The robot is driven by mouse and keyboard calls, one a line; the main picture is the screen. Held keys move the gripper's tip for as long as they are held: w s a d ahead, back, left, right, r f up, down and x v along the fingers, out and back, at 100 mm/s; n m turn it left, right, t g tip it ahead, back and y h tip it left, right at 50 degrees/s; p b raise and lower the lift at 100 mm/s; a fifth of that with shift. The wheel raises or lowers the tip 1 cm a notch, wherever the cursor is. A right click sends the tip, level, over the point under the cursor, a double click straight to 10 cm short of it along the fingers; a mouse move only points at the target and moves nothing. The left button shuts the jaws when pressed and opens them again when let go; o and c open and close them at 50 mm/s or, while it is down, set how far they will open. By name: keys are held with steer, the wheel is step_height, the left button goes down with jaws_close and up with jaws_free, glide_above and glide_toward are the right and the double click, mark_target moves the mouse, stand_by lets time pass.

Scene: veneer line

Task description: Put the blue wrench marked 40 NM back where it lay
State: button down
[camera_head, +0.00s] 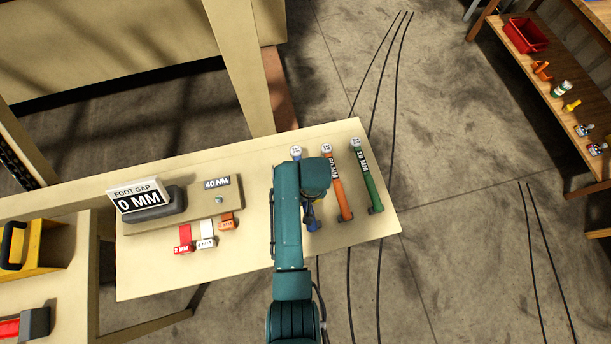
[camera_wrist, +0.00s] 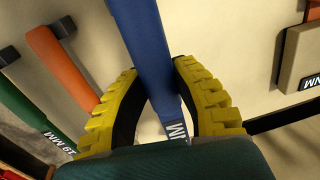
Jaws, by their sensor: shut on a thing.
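The blue wrench (camera_head: 311,222) is at the right part of the beige table, left of the orange wrench. My arm covers most of it in the head view; only its pale round head and its lower end show. In the wrist view the blue wrench (camera_wrist: 150,45) runs between the yellow fingers of my gripper (camera_wrist: 157,70), which is shut on its shaft. Its label shows only in part, ending in NM. I cannot tell whether the wrench touches the table.
An orange wrench (camera_head: 341,196) and a green wrench (camera_head: 368,180) lie to the right on the table (camera_head: 250,258). To the left are a block with a 40 NM plate (camera_head: 217,183), a FOOT GAP 0 MM sign (camera_head: 138,196) and red, white and orange tags. The table's front middle is clear.

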steer(key=shift+w+a+f, duration=0.15)
steer(key=shift+w+a, duration=0.25)
steer(key=shift+w, duration=0.35)
steer(key=shift+w+r+b, duration=0.2)
steer(key=shift+w+b, duration=0.05)
steer(key=shift+b, duration=0.05)
steer(key=shift+d, duration=0.25)
steer(key=shift+s, duration=0.1)
steer(key=shift+r+p, duration=0.15)
steer(key=shift+p, duration=0.15)
step_height(320, 180, down, 6)
steer(key=b, duration=0.4)
steer(key=shift+a, duration=0.1)
steer(key=shift+b, duration=0.3)
steer(key=shift+d+n, duration=0.3)
steer(key=shift+d, duration=0.2)
